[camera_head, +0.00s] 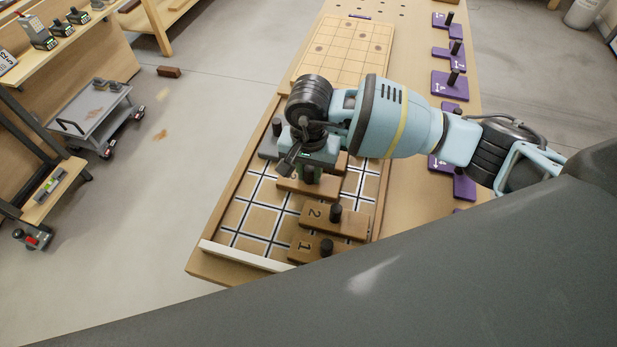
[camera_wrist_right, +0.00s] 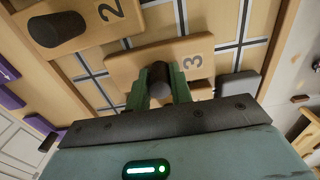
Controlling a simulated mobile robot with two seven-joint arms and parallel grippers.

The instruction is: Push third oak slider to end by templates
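The oak slider marked 3 (camera_wrist_right: 195,52) lies on the gridded board (camera_head: 235,215); in the head view only part of this slider (camera_head: 306,188) shows under my right gripper (camera_head: 309,172). In the right wrist view my gripper's green fingers (camera_wrist_right: 161,85) stand on both sides of its dark knob (camera_wrist_right: 160,74) and appear closed on it. Slider 2 (camera_head: 348,222) and slider 1 (camera_head: 312,249) lie nearer on the board. The purple templates (camera_head: 449,84) with black knobs stand in a row along the bench's right side. My left gripper is not in view.
A grey block (camera_head: 268,146) lies on the board beyond slider 3, partly hidden by my gripper. Raised wooden rails edge the board, and a white strip (camera_head: 246,256) closes its near end. Grid cells left of sliders 2 and 3 are bare. A second gridded board (camera_head: 350,50) lies farther back.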

